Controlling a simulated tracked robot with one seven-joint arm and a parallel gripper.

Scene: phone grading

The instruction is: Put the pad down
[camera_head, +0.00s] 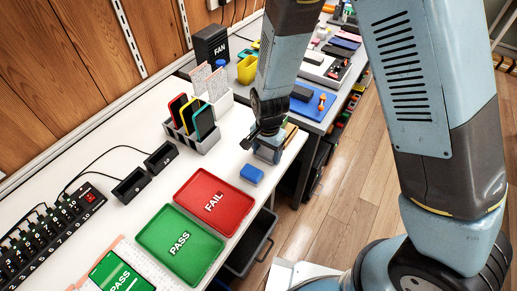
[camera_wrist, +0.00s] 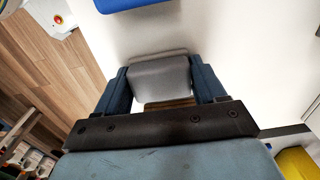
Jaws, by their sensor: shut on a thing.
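My gripper (camera_wrist: 161,84) is shut on a grey pad (camera_wrist: 160,78), a block with rounded edges that sits between the two dark blue fingers in the wrist view. A soft shadow lies on the white table right beside the pad, so it is close to the surface; I cannot tell whether it touches. In the head view my gripper (camera_head: 268,152) is low over the right edge of the white table (camera_head: 150,205), where the pad is mostly hidden. A small blue block (camera_head: 252,173) lies on the table just in front of my gripper; its edge also shows in the wrist view (camera_wrist: 130,3).
A red FAIL tray (camera_head: 232,215) and a green PASS tray (camera_head: 160,232) lie nearer. A grey rack (camera_head: 206,143) with phones stands to the left. Two black docks (camera_head: 131,186) and a power strip (camera_head: 50,228) are farther left. A dark bin (camera_head: 250,245) is below the edge.

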